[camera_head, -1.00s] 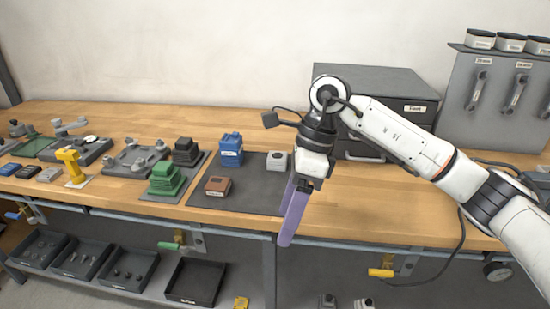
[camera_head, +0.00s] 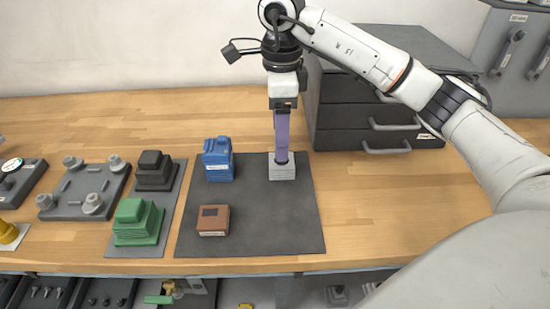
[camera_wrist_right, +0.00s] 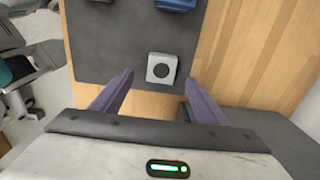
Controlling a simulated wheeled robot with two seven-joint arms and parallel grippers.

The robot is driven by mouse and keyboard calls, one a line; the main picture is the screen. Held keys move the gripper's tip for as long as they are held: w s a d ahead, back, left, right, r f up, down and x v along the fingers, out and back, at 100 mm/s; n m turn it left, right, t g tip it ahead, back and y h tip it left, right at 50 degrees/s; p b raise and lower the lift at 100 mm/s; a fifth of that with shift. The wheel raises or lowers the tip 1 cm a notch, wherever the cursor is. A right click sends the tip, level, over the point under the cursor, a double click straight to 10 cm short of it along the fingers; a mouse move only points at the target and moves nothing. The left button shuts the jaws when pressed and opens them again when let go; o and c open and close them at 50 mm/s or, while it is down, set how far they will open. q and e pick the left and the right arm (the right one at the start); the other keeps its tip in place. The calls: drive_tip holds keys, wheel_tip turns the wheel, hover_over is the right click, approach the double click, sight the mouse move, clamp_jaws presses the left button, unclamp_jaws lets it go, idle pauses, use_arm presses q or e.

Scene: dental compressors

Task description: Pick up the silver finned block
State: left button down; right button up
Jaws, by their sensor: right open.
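The silver finned block (camera_head: 283,173) is a small pale grey cube near the right edge of the dark mat (camera_head: 265,228). Whether the tips are level with the block is unclear. My left gripper is not in view.
A blue block (camera_head: 218,160) and a brown block (camera_head: 213,220) share the mat. Green (camera_head: 139,222) and black (camera_head: 155,171) stepped blocks stand to the left. A dark drawer cabinet (camera_head: 350,125) stands close behind on the right. Bare wood (camera_head: 400,205) lies right of the mat.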

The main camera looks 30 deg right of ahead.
sight(281, 166)
wheel_tip(281, 166, down, 2)
drive_tip(key=shift+s, duration=0.15)
drive_tip(key=shift+w+d+f+p, duration=0.15)
drive_tip(key=shift+f+p, duration=0.1)
drive_tip(key=shift+f, duration=1.1)
drive_tip(key=shift+w+d+f+p, duration=0.1)
drive_tip(key=shift+d+f+p, duration=0.1)
drive_tip(key=shift+f, duration=1.15)
drive_tip(key=c, duration=1.2)
